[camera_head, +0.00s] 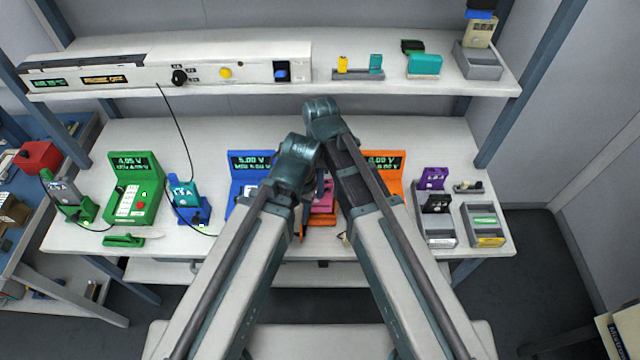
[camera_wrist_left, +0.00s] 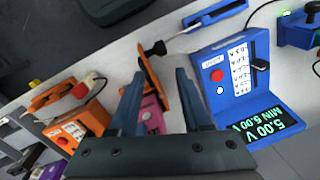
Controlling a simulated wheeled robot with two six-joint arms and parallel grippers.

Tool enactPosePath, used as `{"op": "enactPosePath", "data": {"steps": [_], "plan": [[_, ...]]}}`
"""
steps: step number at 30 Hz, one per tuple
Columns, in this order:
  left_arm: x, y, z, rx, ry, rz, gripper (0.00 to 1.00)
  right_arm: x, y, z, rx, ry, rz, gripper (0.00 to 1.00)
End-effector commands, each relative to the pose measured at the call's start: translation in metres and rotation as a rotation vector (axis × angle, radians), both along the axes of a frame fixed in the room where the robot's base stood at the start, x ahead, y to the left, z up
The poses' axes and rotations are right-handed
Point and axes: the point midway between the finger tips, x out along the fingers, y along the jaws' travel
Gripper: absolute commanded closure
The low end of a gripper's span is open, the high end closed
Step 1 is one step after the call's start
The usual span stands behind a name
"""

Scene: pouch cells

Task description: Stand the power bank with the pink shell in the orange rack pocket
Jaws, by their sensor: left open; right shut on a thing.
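The power bank with the pink shell (camera_head: 322,196) shows in the gap between my two arms in the head view. In the left wrist view its pink face (camera_wrist_left: 151,115) shows beside an orange upright piece, which looks like the orange rack (camera_wrist_left: 156,88). An orange base (camera_head: 319,219) shows in front of the pink shell in the head view. My right gripper (camera_head: 324,176) is shut on the power bank, its fingers mostly hidden by the arms. My left gripper (camera_wrist_left: 160,92) is open and empty above the table. Whether the power bank stands in the pocket is hidden.
A blue tester (camera_head: 244,163) stands left of my arms, and an orange tester (camera_head: 386,162) stands behind the right one. A green tester (camera_head: 136,187) stands farther left. Grey trays (camera_head: 439,241) lie at the right. A shelf (camera_head: 440,88) runs above the table.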

Motion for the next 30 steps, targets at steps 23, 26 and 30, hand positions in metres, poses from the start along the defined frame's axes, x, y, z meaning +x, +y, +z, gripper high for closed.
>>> {"op": "enactPosePath", "data": {"steps": [23, 26, 30], "plan": [[0.0, 0.0, -0.0099, 0.0, 0.0, 0.0, 0.52, -0.0014, 0.0001, -0.0098, 0.0, 0.0, 0.0, 0.38], [0.0, 0.0, -0.0099, 0.0, 0.0, 0.0, 0.52, -0.0014, 0.0001, -0.0098, 0.0, 0.0, 0.0, 0.38], [0.0, 0.0, -0.0093, 0.0, 0.0, 0.0, 0.52, -0.0014, 0.0, -0.0092, 0.0, 0.0, 0.0, 0.38]]}}
